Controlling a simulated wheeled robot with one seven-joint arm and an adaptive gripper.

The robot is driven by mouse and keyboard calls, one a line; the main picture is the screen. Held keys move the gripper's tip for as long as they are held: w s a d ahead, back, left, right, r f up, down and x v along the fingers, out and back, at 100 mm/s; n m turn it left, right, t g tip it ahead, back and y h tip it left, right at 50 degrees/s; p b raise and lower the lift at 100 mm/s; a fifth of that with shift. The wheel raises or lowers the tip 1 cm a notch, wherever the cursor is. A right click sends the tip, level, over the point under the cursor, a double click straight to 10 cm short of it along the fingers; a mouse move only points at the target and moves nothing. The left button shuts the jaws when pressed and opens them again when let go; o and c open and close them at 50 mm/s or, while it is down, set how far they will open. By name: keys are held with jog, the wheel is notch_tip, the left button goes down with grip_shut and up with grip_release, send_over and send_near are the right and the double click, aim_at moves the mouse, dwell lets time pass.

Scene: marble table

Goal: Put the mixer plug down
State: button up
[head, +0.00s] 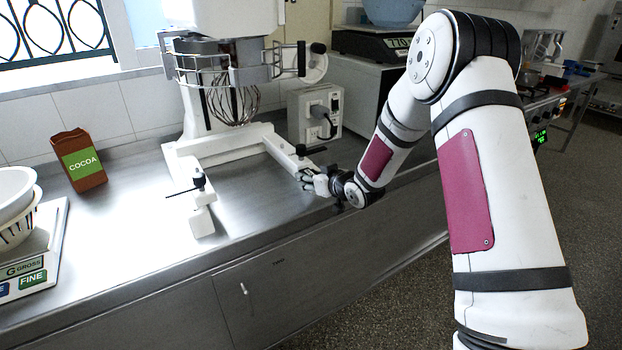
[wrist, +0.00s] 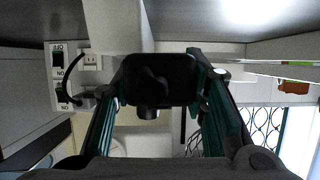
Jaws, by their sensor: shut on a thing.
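My gripper (head: 308,181) is low over the steel counter, at the front end of the mixer's right base leg. In the wrist view my gripper (wrist: 160,85) has its two fingers on either side of a dark, blocky thing, which looks like the mixer plug (wrist: 157,78). The fingers are shut on it. In the head view the held plug is too small to make out. The white mixer (head: 215,140) stands behind, with its wire whisk and bowl guard. I cannot tell whether the plug touches the counter.
A socket box (head: 300,122) with a black plug and cord stands right of the mixer; it also shows in the wrist view (wrist: 62,78). A cocoa box (head: 80,162) and a scale (head: 35,270) are on the left. Bare counter (head: 130,225) lies between.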

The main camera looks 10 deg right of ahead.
jog(key=shift+f+b, duration=0.35)
jog(key=shift+f, duration=0.1)
jog(key=shift+f, duration=0.15)
jog(key=o, duration=1.3)
jog(key=shift+r, duration=0.5)
jog(key=p+v, duration=0.2)
jog(key=v, duration=1)
jog(key=shift+r, duration=0.2)
